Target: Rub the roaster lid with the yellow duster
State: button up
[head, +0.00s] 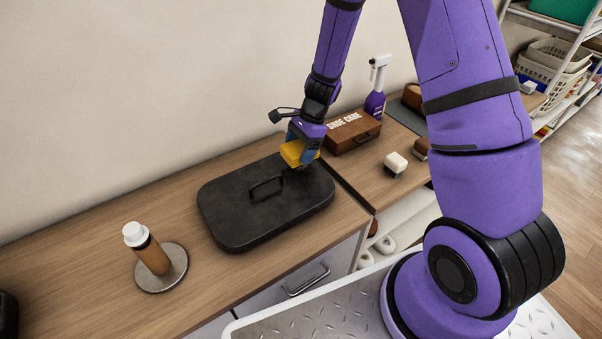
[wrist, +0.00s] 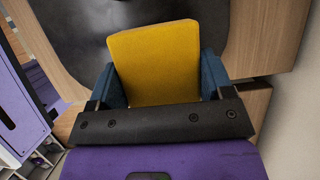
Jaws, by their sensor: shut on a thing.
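The black roaster lid (head: 245,218) lies flat on the wooden counter, its loop handle upright in the middle. The yellow duster (head: 293,153) is over the lid's far right corner in the head view. My gripper (head: 301,150) is shut on the duster, with a blue finger on each side of it in the wrist view (wrist: 155,82). The duster (wrist: 153,62) looks like a thick yellow block there, with the dark lid (wrist: 75,38) beyond it. I cannot tell whether the duster touches the lid, as its underside is hidden.
A holder with a white-topped brown cylinder (head: 150,252) stands left of the lid. A brown shoe care box (head: 352,133), a purple spray bottle (head: 375,100) and a white-topped brush (head: 395,164) stand to the right. The wall runs behind the counter (head: 90,262).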

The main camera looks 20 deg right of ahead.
jog(key=shift+f, duration=0.1)
jog(key=shift+f, duration=0.65)
jog(key=shift+f, duration=0.15)
jog(key=shift+f, duration=0.35)
jog(key=shift+f, duration=0.3)
dwell(1.3)
jog(key=shift+s, duration=0.7)
jog(key=shift+w, duration=1.5)
